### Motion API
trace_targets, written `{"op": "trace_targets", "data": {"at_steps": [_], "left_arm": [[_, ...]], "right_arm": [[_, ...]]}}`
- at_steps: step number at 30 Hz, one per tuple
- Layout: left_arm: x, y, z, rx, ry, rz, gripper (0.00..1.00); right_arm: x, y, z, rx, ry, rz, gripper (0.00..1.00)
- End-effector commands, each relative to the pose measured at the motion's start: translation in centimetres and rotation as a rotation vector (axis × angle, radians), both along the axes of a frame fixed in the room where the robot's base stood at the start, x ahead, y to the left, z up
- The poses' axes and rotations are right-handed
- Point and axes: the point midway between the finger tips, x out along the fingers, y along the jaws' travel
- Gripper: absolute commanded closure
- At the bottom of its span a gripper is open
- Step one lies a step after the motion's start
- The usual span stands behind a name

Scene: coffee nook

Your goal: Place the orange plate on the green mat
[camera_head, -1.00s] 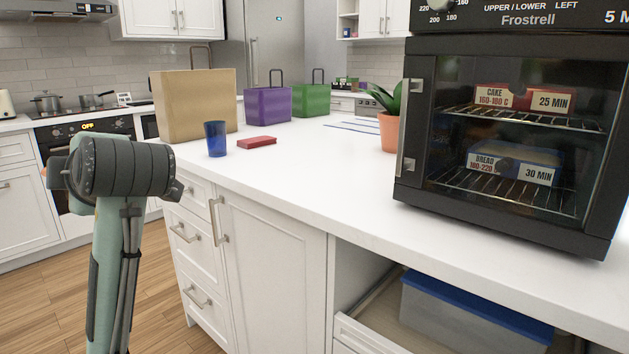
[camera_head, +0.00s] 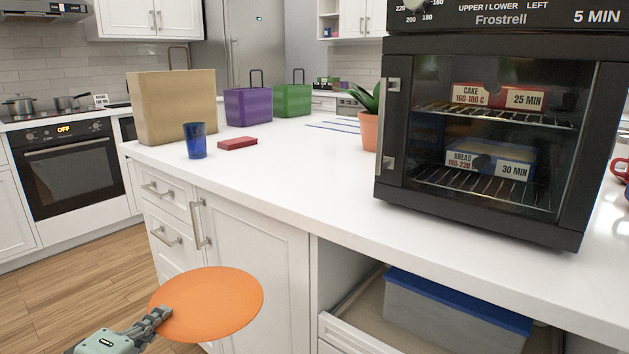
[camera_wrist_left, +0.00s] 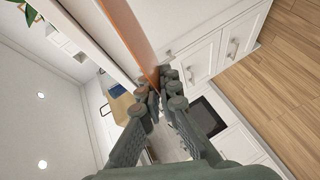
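The orange plate (camera_head: 215,303) is held in the air at the lower left of the head view, in front of the white cabinet doors. My left gripper (camera_head: 163,317) is shut on its near left rim. In the left wrist view the plate (camera_wrist_left: 128,32) shows almost edge-on, its rim between the fingertips of my left gripper (camera_wrist_left: 160,86). I cannot make out a green mat in any view. My right gripper is not in view.
The white counter (camera_head: 290,185) has a clear stretch in front of a black oven (camera_head: 480,130). A blue cup (camera_head: 195,141), a red block (camera_head: 238,143), a plant pot (camera_head: 369,132) and bags stand farther back. A drawer (camera_head: 350,325) below holds a blue-lidded box (camera_head: 455,310).

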Motion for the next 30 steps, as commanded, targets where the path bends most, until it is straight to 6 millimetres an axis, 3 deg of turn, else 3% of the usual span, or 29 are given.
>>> {"op": "trace_targets", "data": {"at_steps": [8, 30], "left_arm": [[-3.4, -2.4, -3.6, 0.0, 0.0, -0.148, 1.0], [-3.0, -6.9, -3.0, -0.007, -0.007, 0.078, 1.0]], "right_arm": [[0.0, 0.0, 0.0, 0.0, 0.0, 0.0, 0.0], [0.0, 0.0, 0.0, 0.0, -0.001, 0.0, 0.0]]}}
